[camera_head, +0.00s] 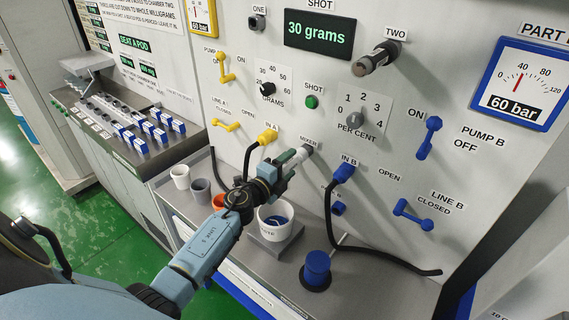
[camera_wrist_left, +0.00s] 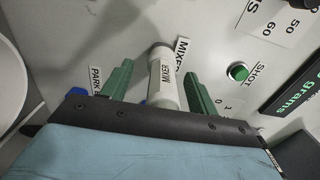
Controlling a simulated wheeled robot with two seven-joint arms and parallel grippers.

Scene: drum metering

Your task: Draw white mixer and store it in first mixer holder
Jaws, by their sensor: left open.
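The white mixer (camera_head: 304,151) sticks out of the panel by the MIXER label; in the left wrist view the white mixer (camera_wrist_left: 162,78) is a white cylinder with printed lettering. My left gripper (camera_head: 288,163) is at it, with green fingers apart. In the left wrist view my left gripper (camera_wrist_left: 159,76) has one finger on each side of the cylinder, with visible gaps. The fitting marked ONE (camera_head: 257,22) on the upper panel looks empty. The fitting marked TWO (camera_head: 376,58) has a dark and grey cylinder in it. My right gripper is not in view.
Hoses hang from the yellow IN A connector (camera_head: 267,136) and blue IN B connector (camera_head: 344,172). Below on the shelf are a white tub (camera_head: 276,229), small cups (camera_head: 180,176) and a blue cylinder (camera_head: 316,268). Yellow and blue levers (camera_head: 428,138) project from the panel.

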